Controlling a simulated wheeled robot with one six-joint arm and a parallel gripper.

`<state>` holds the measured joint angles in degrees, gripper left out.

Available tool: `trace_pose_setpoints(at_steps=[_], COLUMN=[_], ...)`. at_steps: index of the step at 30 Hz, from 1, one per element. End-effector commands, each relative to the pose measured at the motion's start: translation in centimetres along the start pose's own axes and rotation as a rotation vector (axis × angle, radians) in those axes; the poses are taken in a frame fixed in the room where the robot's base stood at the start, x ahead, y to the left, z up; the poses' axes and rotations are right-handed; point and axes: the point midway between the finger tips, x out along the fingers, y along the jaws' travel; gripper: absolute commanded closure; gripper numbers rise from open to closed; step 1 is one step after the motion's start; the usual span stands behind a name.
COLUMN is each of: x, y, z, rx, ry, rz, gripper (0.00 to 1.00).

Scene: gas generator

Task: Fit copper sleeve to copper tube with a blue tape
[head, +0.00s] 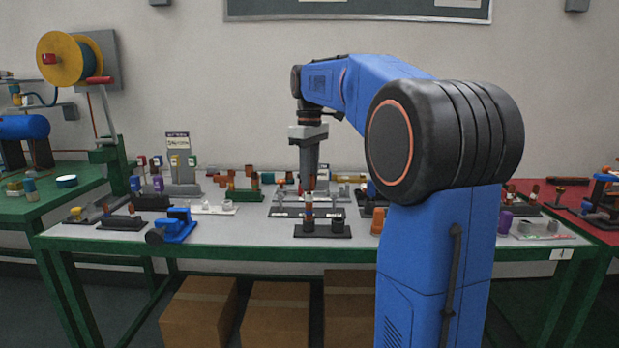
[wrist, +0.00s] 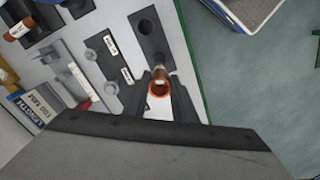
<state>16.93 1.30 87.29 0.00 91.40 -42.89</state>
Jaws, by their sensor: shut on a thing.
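My gripper (head: 308,184) points straight down over the front middle of the table. In the wrist view its fingers (wrist: 160,92) are shut on a copper sleeve (wrist: 158,88), whose round open end faces the camera. In the head view an upright banded copper tube (head: 309,212) stands on a dark base (head: 335,230), directly below the fingertips.
The table (head: 260,232) is crowded with small fittings and holders. A blue vice-like tool (head: 172,228) lies at the front left. An orange cup (head: 377,221) stands right of the dark base. In the wrist view a dark holder (wrist: 150,45) with a round hole lies beyond the sleeve.

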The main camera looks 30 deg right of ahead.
Motion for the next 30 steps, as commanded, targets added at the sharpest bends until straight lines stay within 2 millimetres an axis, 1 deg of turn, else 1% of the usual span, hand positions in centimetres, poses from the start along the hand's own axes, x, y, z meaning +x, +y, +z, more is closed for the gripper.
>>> trace_pose_setpoints(at_steps=[11,30], x=[0.1,1.3], y=[0.0,0.0], z=[0.0,0.0], rx=[0.0,0.0], ry=[0.0,0.0], rz=[0.0,0.0], gripper=[0.92,0.92])
